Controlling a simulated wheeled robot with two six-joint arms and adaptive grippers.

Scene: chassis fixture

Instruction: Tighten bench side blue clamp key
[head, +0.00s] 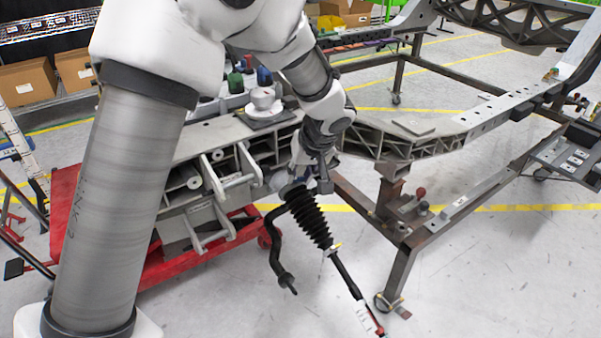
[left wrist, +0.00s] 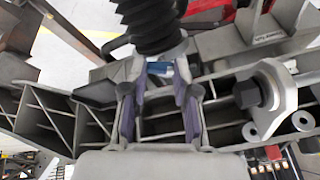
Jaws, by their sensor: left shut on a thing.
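In the left wrist view, a small blue piece (left wrist: 158,67), which looks like the blue clamp key, sits between the tips of my left gripper (left wrist: 158,78). The purple-padded fingers are closed on it from both sides, just below a black ribbed boot (left wrist: 150,22). Only part of the key shows. In the head view, my left arm reaches over the grey chassis part, and its wrist covers the key and the fingertips. My right gripper is in neither view.
The black boot (head: 308,218) and its rod hang down beside my wrist. A red cart (head: 155,272) stands at left. Floor at lower right is clear.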

